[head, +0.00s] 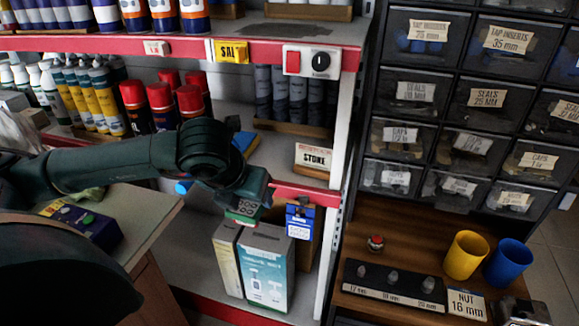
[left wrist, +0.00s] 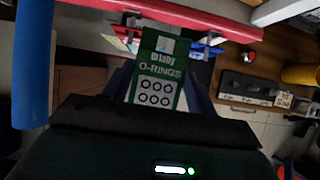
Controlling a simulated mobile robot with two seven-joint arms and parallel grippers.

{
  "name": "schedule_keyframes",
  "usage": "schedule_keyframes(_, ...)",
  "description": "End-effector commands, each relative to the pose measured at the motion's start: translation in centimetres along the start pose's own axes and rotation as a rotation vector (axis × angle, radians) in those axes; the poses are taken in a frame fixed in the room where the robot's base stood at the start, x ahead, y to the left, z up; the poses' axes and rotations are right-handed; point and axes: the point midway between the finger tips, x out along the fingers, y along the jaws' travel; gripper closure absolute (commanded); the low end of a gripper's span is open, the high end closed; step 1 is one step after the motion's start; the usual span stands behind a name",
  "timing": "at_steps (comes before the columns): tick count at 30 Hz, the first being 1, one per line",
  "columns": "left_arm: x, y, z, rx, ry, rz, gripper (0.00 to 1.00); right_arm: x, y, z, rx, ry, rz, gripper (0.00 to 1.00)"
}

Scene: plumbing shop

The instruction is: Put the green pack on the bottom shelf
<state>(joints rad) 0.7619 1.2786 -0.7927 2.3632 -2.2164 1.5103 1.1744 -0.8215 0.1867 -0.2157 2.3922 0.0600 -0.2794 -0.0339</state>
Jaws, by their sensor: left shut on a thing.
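The green pack (left wrist: 157,75), a flat card marked "O-RINGS", is between the fingers of my left gripper (left wrist: 158,92) in the left wrist view. In the head view my left gripper (head: 245,205) comes in from the left and is shut on the green pack (head: 243,212), of which only a small part shows. The gripper appears just above the white and teal boxes in the picture; its exact depth is unclear. The bottom shelf (head: 193,264) is pale with a red front edge and is partly hidden by my arm. My right gripper is not in view.
A wooden bench (head: 385,245) with yellow and blue cups is at the right. A counter (head: 135,220) is at the left.

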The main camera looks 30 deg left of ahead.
Motion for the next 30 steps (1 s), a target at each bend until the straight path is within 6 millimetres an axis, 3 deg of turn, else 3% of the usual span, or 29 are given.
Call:
schedule_keyframes(5, 0.5, 0.2, 0.9, -0.060, -0.001, 0.032, 0.64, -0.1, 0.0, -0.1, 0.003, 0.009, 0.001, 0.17)
schedule_keyframes(18, 5.8, 0.9, 10.3, -0.062, 0.001, 0.032, 0.64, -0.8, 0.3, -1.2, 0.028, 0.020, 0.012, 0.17)
schedule_keyframes(30, 8.1, 1.2, 14.0, -0.060, 0.002, 0.031, 0.64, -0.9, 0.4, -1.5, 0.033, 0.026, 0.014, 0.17)
